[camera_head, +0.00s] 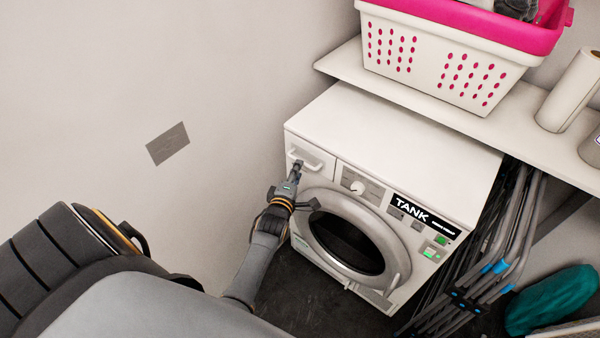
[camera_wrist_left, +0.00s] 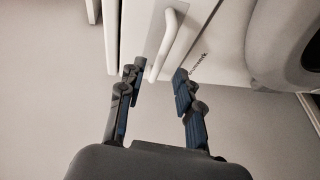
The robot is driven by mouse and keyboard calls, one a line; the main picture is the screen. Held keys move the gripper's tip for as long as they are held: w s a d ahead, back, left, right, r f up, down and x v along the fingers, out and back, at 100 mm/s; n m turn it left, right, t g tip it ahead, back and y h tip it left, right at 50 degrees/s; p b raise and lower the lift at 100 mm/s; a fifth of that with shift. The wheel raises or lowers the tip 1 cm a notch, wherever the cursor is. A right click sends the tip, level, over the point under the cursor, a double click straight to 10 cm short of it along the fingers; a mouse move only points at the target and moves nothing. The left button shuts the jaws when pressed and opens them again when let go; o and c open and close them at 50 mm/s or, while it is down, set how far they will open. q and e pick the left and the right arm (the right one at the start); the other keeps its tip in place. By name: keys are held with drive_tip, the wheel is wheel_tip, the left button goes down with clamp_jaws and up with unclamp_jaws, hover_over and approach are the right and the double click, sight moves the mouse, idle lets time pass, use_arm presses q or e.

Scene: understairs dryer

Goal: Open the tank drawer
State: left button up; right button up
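The tank drawer (camera_head: 322,158) is at the upper left of the white dryer's front (camera_head: 400,178), and its front looks flush with the panel beside it. Its white bar handle (camera_head: 305,157) also shows in the left wrist view (camera_wrist_left: 166,45). My left gripper (camera_head: 296,168) is at the drawer front, just below the handle. In the left wrist view my left gripper (camera_wrist_left: 158,80) is open, with the handle's lower end between the fingertips. I cannot tell whether a finger touches it. My right gripper is not in view.
The round dryer door (camera_head: 392,255) sits right of and below the drawer. A shelf (camera_head: 340,62) above holds a white and pink basket (camera_head: 435,62). A folded rack (camera_head: 490,260) leans at the right. A wall (camera_head: 230,90) stands close on the left.

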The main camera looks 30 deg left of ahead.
use_arm(q)
drive_tip(key=b+x, duration=0.1)
drive_tip(key=x, duration=0.3)
drive_tip(key=shift+b, duration=0.4)
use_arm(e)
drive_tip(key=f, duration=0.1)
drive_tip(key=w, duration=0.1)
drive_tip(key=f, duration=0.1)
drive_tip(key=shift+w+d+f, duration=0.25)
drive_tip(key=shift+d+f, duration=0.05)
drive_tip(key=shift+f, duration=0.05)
use_arm(q)
clamp_jaws()
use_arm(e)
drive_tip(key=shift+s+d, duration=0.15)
